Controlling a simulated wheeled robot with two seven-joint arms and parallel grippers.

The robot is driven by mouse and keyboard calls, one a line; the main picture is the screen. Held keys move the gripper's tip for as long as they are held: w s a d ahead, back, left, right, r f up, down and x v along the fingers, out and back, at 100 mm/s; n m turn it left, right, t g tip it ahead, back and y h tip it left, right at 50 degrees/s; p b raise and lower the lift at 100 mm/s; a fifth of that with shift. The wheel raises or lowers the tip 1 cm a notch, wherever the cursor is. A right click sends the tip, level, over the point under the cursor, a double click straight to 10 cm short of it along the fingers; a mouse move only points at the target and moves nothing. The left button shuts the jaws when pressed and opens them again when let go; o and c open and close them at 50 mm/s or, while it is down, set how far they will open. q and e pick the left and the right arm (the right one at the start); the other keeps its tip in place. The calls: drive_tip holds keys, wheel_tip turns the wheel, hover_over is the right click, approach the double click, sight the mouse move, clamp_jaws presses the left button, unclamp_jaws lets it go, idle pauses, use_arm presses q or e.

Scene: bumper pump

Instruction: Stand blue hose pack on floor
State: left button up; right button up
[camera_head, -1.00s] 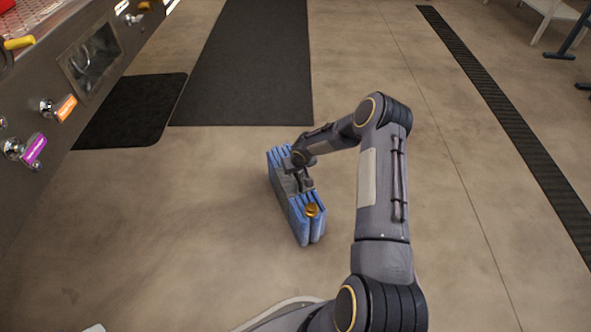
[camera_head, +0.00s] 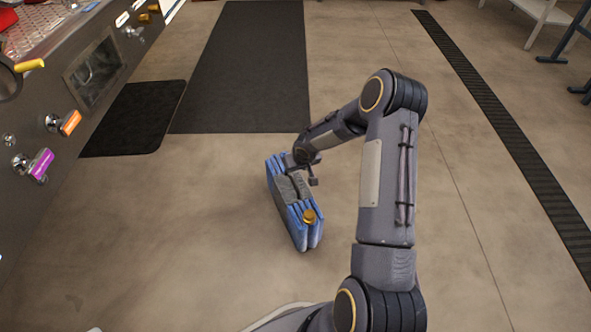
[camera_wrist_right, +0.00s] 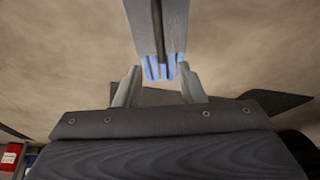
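The blue hose pack (camera_head: 291,205) stands upright on its narrow side on the floor, with grey strapping along its top and a brass fitting at its near end. My right gripper (camera_head: 312,170) is just above the pack's far end and slightly to its right. In the right wrist view the gripper (camera_wrist_right: 158,80) has its two fingers apart with nothing clamped between them. The end of the hose pack (camera_wrist_right: 160,30) shows beyond the fingertips there. Part of the pack's far end is hidden by my wrist. My left gripper is not in view.
The panel of a vehicle (camera_head: 60,110) with orange and purple handles stands on the left. Dark mats (camera_head: 245,70) lie behind the pack, and a long floor grate (camera_head: 500,120) runs on the right. The floor around the pack is mostly clear.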

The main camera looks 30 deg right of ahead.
drive_tip(key=s+a+f+v, duration=0.1)
drive_tip(key=s+a+v, duration=0.1)
drive_tip(key=v, duration=2.2)
drive_tip(key=s+a+r+y, duration=0.2)
drive_tip(key=s+a, duration=0.4)
drive_tip(key=s, duration=0.4)
drive_tip(key=s+a+r+t+y, duration=0.1)
drive_tip(key=s+a+r, duration=0.4)
drive_tip(key=s, duration=0.6)
drive_tip(key=a+y, duration=0.1)
drive_tip(key=a, duration=0.1)
drive_tip(key=shift+s+a, duration=0.3)
drive_tip(key=shift+a, duration=0.05)
drive_tip(key=shift+r, duration=0.1)
